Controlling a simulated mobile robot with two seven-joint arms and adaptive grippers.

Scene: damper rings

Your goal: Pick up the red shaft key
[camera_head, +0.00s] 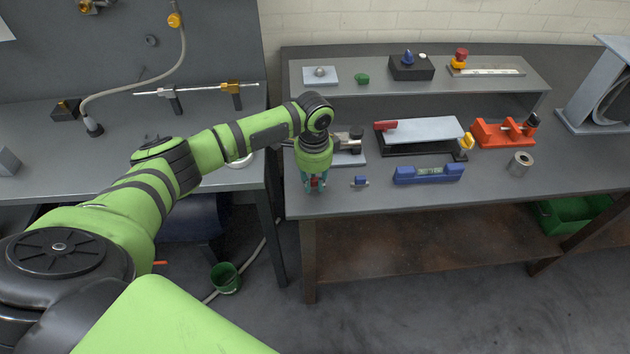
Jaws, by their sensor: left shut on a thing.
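My left gripper (314,186) points down over the front left corner of the right-hand workbench (400,202). Its fingers are shut on a small red piece, which looks like the red shaft key (315,181). The fingers hide much of the key, and I cannot tell whether it touches the bench top. My right gripper is out of view.
A small blue part (361,182) lies just right of the gripper, then a blue level (428,174). The bench's front strip is mostly clear.

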